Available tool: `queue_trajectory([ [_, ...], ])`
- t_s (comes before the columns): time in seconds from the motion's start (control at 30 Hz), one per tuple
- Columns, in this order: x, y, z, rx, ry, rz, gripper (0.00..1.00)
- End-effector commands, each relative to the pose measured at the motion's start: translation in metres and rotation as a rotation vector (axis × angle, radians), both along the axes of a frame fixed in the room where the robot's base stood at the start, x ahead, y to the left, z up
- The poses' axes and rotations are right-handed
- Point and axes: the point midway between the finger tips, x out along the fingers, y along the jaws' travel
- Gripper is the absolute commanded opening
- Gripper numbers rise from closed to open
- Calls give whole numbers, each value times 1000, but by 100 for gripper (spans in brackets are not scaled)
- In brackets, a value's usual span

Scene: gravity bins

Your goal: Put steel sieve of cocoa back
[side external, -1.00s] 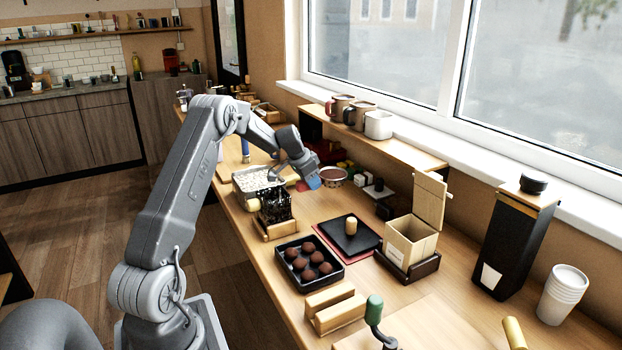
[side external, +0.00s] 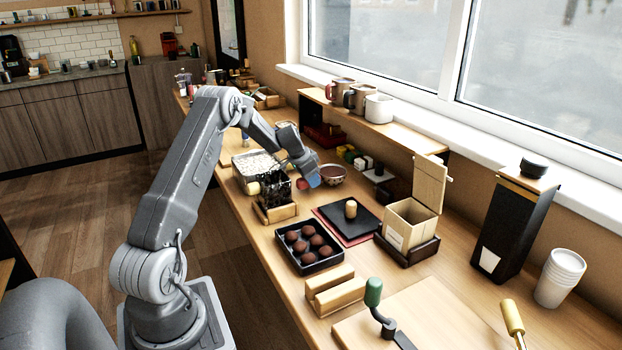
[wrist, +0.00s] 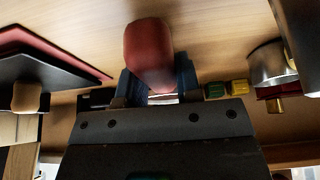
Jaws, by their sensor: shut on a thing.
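The steel sieve (side external: 333,174) is a round metal bowl with brown cocoa in it, seen in the side view just right of my gripper (side external: 308,177). My gripper is shut on its red, rounded handle (wrist: 149,52), which shows between the blue fingertips (wrist: 158,85) in the wrist view. The sieve bowl is mostly hidden behind the gripper in the wrist view. It looks roughly level. I cannot tell how high it is over the bench.
A dark wire-like rack on a wooden base (side external: 275,213) stands left of the gripper, close to a pale-filled metal tray (side external: 238,163). A black board with a knob (side external: 352,222), chocolate tray (side external: 310,268) and wooden box (side external: 410,228) stand nearer. A mug shelf (side external: 405,137) is behind.

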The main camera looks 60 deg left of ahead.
Motion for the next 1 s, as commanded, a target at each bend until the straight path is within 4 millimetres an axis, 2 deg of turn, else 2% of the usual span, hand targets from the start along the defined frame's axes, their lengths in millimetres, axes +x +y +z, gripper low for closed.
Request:
queue_trajectory([
  [0.9,0,0,-11,1,-1,0,0],
  [0.93,0,0,-11,1,-2,0,34],
  [1.0,0,0,-11,1,-2,0,40],
])
